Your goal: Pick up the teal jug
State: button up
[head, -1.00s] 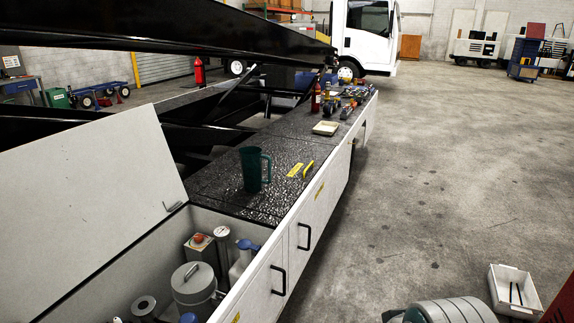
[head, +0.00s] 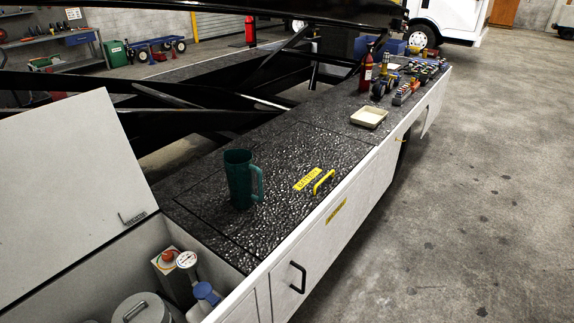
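The teal jug (head: 239,180) stands upright on the black textured top (head: 290,160) of the belt loader, left of the picture's middle. Its handle faces right. Nothing touches it. My gripper is not in view.
A yellow handle (head: 324,181) and yellow label lie right of the jug. Beyond are a cream tray (head: 369,117), a red bottle (head: 366,72) and several small items. An open bin (head: 222,262) with a raised white lid (head: 70,190) holds containers in front. Floor at right is clear.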

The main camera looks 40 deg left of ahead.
aim_at(239, 167)
jog(key=i+u, duration=0.35)
jog(key=i, duration=0.15)
jog(key=i+l+u, duration=0.15)
jog(key=i+u, duration=0.2)
jog(key=i+j+u, duration=0.1)
jog(key=u, duration=0.3)
jog(key=i+u, duration=0.25)
jog(key=u, duration=0.15)
jog(key=i+u, duration=0.2)
jog(key=u, duration=0.15)
jog(key=i+l+u, duration=0.1)
jog(key=u, duration=0.3)
jog(key=i+u, duration=0.35)
jog(key=k+l, duration=0.05)
